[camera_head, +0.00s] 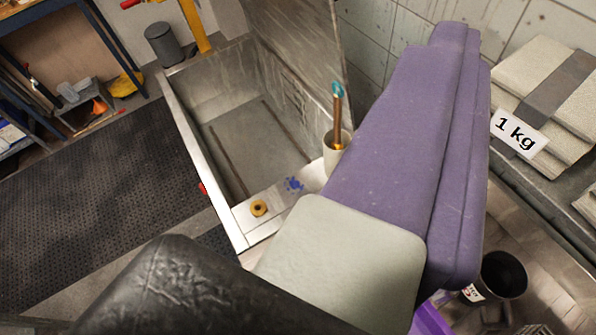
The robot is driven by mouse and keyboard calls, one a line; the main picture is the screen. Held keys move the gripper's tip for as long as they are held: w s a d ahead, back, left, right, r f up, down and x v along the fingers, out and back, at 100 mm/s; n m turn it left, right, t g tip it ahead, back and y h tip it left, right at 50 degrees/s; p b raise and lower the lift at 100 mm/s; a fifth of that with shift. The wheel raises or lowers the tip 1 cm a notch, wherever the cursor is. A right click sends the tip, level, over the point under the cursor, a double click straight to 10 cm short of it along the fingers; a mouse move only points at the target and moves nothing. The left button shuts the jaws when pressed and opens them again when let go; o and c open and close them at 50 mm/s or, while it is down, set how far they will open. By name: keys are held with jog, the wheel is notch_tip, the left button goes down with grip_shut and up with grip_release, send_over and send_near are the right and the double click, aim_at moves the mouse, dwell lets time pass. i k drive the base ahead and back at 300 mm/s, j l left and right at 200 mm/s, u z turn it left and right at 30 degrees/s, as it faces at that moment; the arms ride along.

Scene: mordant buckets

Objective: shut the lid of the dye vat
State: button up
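The dye vat (196,147) is an open, rectangular grey metal tub left of the picture's middle. Its inside shows stained walls and a floor with a dark line across it. A tall stained metal panel, which looks like its lid (300,55), stands raised along the vat's right side, so the vat is open. The panel's top is cut off by the picture edge. A long purple form, apparently my gripper (453,38), reaches up right of the lid, apart from it in the picture. Its finger gap cannot be made out, and whether it touches anything is unclear.
A pale cup with a copper rod (337,110) stands by the lid's near end. A brass ring (258,208) and blue stain lie on the vat's front ledge. Slabs marked 1 kg (545,120) are stacked right. A black bucket (503,276) stands lower right. Dark matting (100,205) lies left.

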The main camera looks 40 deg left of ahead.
aim_at(304, 35)
jog(key=k+j, duration=0.1)
jog(key=j, duration=0.4)
jog(key=k+j+z, duration=0.15)
jog(key=j, duration=0.85)
jog(key=i+j+z, duration=0.15)
jog(key=j, duration=0.3)
jog(key=j+z, duration=0.1)
jog(key=j, duration=0.35)
jog(key=i+j+z, duration=0.15)
jog(key=j, duration=0.35)
jog(key=i+j, duration=0.15)
jog(key=i, duration=0.2)
jog(key=i+j+z, duration=0.15)
jog(key=i, duration=0.15)
